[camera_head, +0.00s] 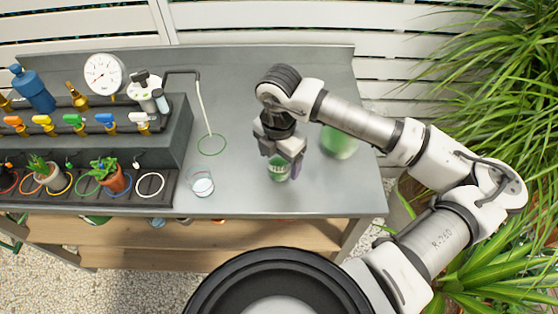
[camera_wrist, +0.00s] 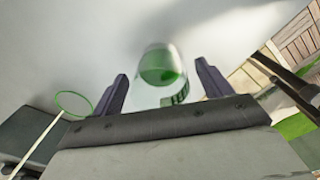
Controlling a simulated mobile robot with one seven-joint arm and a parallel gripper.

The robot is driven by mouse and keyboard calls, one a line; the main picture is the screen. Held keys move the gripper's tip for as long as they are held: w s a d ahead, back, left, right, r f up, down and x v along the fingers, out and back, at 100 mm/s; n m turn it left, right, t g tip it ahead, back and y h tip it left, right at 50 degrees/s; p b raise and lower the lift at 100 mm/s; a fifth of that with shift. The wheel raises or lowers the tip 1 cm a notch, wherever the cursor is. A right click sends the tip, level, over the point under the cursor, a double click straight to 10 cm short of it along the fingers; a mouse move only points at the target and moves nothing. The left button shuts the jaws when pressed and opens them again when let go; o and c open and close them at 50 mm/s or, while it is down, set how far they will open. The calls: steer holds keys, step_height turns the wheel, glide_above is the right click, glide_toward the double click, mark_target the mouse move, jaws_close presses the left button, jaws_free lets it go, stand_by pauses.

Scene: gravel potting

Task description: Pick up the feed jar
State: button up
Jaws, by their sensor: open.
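The feed jar (camera_head: 279,170) is a small clear jar with green contents and a green marking. It stands on the grey bench, partly hidden under my gripper (camera_head: 283,158) in the head view. In the wrist view the jar (camera_wrist: 160,66) shows between the two dark fingers of my gripper (camera_wrist: 163,72), with room on both sides. My gripper is open and points down over the jar. I cannot tell how far the fingertips reach down around it.
A larger green container (camera_head: 339,142) stands right of my gripper, partly behind my arm. Further left is a manifold with coloured valves (camera_head: 75,120) and potted plants (camera_head: 110,177).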

steer(key=shift+f, duration=0.3)
steer(key=c, duration=1.2)
steer(key=shift+r, duration=0.25)
